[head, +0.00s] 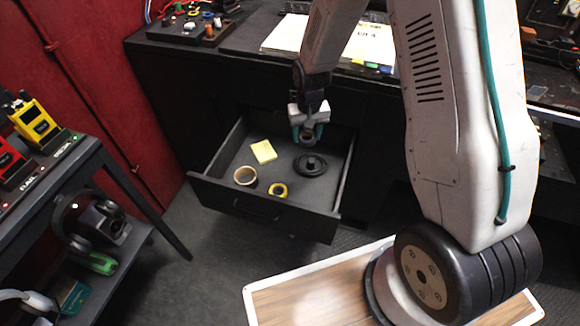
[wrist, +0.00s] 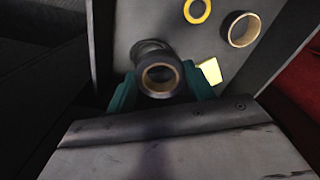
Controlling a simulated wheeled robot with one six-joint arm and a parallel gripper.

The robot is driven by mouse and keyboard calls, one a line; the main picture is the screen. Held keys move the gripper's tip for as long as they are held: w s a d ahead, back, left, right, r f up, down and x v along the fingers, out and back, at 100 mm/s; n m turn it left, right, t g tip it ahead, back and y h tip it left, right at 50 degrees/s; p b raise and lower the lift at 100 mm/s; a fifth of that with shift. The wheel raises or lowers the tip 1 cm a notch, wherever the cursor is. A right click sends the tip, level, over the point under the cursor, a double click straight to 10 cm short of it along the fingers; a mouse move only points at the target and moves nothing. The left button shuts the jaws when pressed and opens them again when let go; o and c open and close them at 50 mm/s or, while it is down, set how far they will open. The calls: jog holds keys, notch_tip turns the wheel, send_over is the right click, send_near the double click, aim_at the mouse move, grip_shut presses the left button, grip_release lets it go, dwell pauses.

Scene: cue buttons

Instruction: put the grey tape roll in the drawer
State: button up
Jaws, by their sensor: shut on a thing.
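My gripper (head: 308,132) hangs over the open black drawer (head: 262,211), near its back right part. It is shut on the grey tape roll (wrist: 161,59), which has a tan inner core. The roll sits between the teal fingers in the wrist view and shows small between them in the head view (head: 308,139). It appears held above the drawer floor, inside the drawer's outline. The fingers partly hide it in the head view.
In the drawer are a yellow note pad (head: 263,151), a dark tape roll with tan core (head: 245,176), a yellow tape roll (head: 278,190) and a black round object (head: 310,166) just below my gripper in the picture. A side shelf (head: 60,175) stands left.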

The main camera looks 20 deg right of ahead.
jog(key=s+a+f+m, duration=0.1)
jog(key=s+f+m, duration=0.2)
jog(key=s+f, duration=0.8)
send_over(310, 204)
notch_tip(310, 204, down, 7)
jog(key=shift+a+f, duration=0.1)
jog(key=shift+f, duration=2.2)
jog(key=shift+f, duration=0.1)
jog(key=o, duration=1)
